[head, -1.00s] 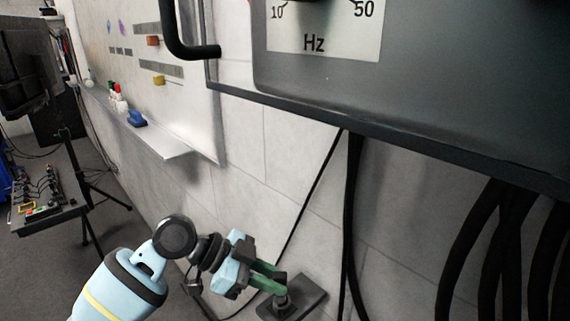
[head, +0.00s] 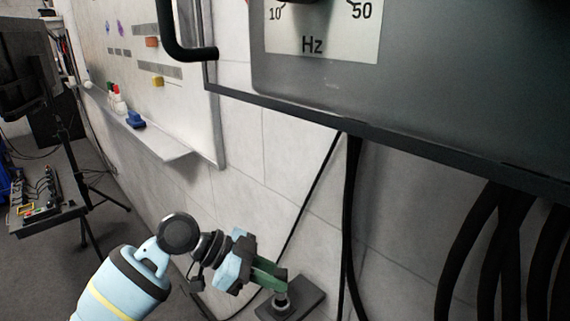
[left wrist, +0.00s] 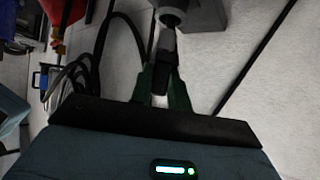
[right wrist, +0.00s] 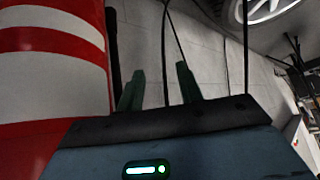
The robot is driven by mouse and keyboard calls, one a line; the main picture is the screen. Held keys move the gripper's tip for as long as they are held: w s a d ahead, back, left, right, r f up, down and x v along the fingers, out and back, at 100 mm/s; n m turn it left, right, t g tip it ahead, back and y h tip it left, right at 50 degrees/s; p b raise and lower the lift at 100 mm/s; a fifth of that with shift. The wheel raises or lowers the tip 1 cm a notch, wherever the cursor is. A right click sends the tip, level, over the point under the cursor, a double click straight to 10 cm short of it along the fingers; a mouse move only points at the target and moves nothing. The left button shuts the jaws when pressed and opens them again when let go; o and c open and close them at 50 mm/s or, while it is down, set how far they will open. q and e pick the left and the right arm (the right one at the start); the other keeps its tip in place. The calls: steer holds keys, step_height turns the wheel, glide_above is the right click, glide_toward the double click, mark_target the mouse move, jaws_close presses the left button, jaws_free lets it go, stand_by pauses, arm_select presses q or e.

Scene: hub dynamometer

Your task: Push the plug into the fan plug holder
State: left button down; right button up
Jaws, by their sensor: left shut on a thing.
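The fan plug holder (head: 310,296) is a dark grey block low on the wall in the head view. Its round socket (left wrist: 170,17) is at the top of the left wrist view. My left gripper (head: 271,276) has green fingers and is shut on the plug (left wrist: 165,44), a grey and dark cylinder with a pale end between the fingers. The plug's far end lines up with the socket and meets or nearly meets its rim; I cannot tell how deep it sits. My right gripper (right wrist: 160,88) is open and empty, outside the head view.
A large grey cabinet (head: 430,90) marked Hz overhangs at the upper right. Black cables (head: 352,220) hang below it, close to the holder. A whiteboard (head: 185,110) is on the left wall. A red and white striped column (right wrist: 50,70) stands beside my right gripper.

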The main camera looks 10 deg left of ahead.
arm_select(q)
steer(key=shift+f+b, duration=0.4)
steer(key=shift+f, duration=0.7)
stand_by(0.6)
steer(key=shift+f, duration=0.65)
stand_by(0.3)
steer(key=c, duration=1.3)
jaws_free()
steer(key=shift+o, duration=0.2)
steer(key=s+v, duration=0.1)
steer(key=v, duration=0.7)
steer(key=shift+d+r+b, duration=0.3)
steer(key=shift+d, duration=0.05)
